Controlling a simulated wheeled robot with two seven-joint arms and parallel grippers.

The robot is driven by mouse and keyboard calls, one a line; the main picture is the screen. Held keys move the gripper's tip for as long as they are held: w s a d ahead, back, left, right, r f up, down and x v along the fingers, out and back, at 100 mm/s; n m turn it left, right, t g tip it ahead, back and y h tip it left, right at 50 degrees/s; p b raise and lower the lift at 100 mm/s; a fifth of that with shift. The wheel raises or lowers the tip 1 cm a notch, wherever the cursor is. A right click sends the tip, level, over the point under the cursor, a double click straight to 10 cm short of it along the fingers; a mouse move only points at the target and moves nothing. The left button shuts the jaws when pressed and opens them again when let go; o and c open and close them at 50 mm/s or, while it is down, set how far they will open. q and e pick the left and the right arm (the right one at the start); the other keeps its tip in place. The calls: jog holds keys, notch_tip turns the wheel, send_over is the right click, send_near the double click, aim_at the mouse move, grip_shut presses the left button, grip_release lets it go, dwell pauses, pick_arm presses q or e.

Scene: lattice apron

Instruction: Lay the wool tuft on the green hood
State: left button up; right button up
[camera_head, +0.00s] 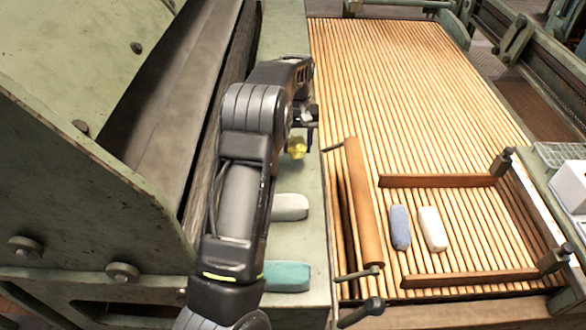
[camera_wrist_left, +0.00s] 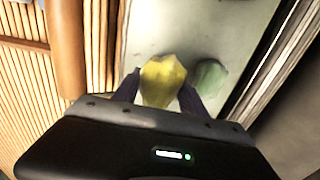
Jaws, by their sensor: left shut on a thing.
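My left gripper (camera_head: 301,130) is shut on a yellow, lumpy tuft (camera_head: 297,147), the likely wool tuft. The tuft sits between the fingers in the left wrist view (camera_wrist_left: 163,80). In the head view it is over the pale green ledge (camera_head: 313,185) beside the slatted lattice; its height above the ledge is hard to tell. Green-painted machine covers fill the left of the head view, with a sloping one (camera_head: 75,45) at the top left. Which green surface is the hood I cannot tell. My right gripper is not in view.
A whitish block (camera_head: 290,207) and a teal block (camera_head: 287,276) lie on the ledge, partly behind my arm. A green lump (camera_wrist_left: 209,78) lies on the ledge in the wrist view. A blue block (camera_head: 400,228) and a cream block (camera_head: 433,229) lie on the lattice between wooden bars.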

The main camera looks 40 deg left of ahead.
aim_at(297, 167)
pick_arm(q)
jog(key=shift+f, duration=0.4)
jog(key=shift+f, duration=2.5)
jog(key=shift+f, duration=0.2)
jog(key=o, duration=1.3)
notch_tip(297, 167, up, 12)
jog(key=shift+r, duration=0.25)
